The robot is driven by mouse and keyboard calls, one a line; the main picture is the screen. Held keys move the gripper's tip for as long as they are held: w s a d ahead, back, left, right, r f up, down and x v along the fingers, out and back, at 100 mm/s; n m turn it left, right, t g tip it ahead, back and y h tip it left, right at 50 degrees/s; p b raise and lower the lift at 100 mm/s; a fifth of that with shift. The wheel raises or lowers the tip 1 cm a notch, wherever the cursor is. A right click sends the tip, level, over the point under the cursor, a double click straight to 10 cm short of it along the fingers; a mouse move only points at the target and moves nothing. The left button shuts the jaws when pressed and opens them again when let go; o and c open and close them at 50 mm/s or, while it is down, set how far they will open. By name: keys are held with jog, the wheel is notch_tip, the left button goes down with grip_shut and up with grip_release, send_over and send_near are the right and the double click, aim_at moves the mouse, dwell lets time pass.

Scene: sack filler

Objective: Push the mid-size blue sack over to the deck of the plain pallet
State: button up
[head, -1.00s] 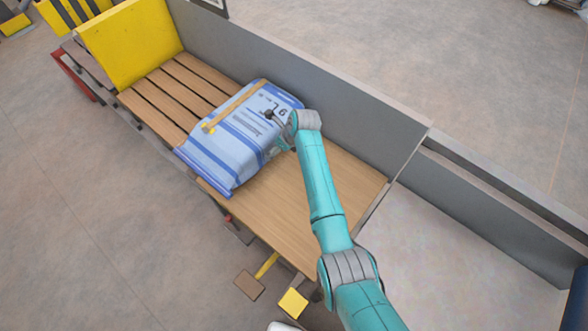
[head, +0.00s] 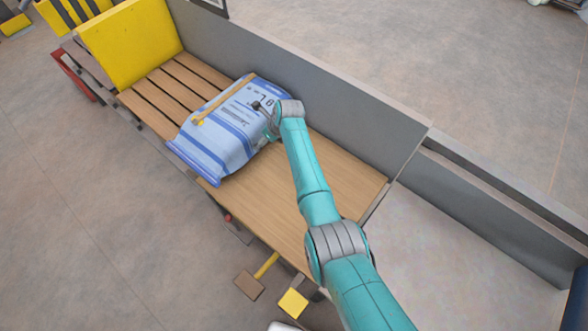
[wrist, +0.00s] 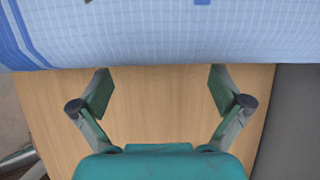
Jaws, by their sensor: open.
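The blue sack (head: 222,145) lies flat, partly on the slatted wooden deck of the pallet (head: 172,78) and partly on the smooth wooden table (head: 320,185). A tan strip (head: 222,101) lies across its top. In the wrist view the sack (wrist: 150,35) fills the top of the picture. My gripper (wrist: 160,92) is open, with its two fingers apart and pointing at the sack's near side. The fingertips are at or very near the sack; I cannot tell if they touch. In the head view my wrist hides the fingers and part of the sack's right side.
A yellow board (head: 130,40) stands at the pallet's far end. A long grey wall (head: 330,95) runs along the right side of table and pallet. A yellow pedal (head: 293,302) and a brown one (head: 249,285) sit low at the near left.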

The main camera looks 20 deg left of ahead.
jog(key=shift+s+d, duration=0.3)
jog(key=shift+d, duration=0.4)
jog(key=shift+s+d, duration=0.25)
jog(key=shift+d, duration=0.45)
notch_tip(320, 180, up, 14)
jog(key=shift+r, duration=0.25)
jog(key=shift+a, duration=0.1)
